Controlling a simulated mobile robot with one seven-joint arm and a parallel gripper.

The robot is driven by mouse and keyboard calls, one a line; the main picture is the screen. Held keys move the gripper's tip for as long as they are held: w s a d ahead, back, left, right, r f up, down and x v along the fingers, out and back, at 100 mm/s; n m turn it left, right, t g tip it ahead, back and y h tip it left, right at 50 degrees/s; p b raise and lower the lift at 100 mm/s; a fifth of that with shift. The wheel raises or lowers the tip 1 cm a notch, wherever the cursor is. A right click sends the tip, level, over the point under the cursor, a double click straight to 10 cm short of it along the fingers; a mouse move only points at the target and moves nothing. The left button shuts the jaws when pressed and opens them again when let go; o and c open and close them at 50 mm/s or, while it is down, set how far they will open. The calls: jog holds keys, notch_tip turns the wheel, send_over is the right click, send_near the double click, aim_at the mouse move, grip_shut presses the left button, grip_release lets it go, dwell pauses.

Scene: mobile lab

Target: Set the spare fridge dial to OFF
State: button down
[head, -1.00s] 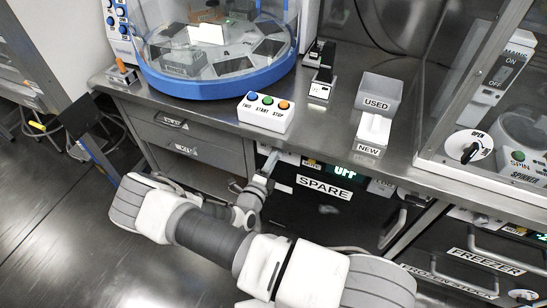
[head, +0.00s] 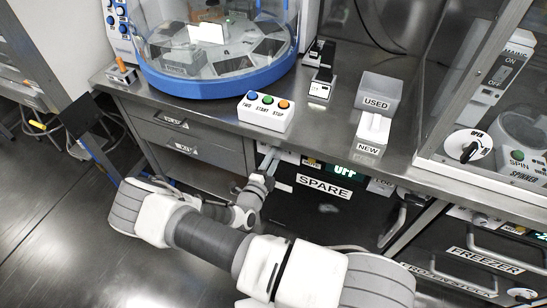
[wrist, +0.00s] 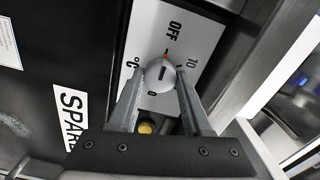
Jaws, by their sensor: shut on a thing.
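The spare fridge dial (wrist: 162,82) is a round grey knob with an orange mark at its edge, on a white plate (wrist: 196,32) marked OFF, 10, 0 and °C. The orange mark points toward OFF in the wrist view. My gripper (wrist: 160,71) has one finger on each side of the knob and is shut on it. In the head view my gripper (head: 269,160) reaches under the bench edge, and the dial is hidden there.
The bench edge overhangs the fridge panel. On the bench stand a button box (head: 266,112), a USED bin (head: 379,92) and a NEW box (head: 373,130). Drawers (head: 185,138) are to the left, a freezer (head: 488,262) to the right.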

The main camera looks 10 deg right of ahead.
jog(key=shift+c, duration=1.7)
grip_release()
jog(key=shift+s+a, duration=0.1)
jog(key=v, duration=1.7)
jog(key=shift+p, duration=0.45)
jog(key=shift+s, duration=0.1)
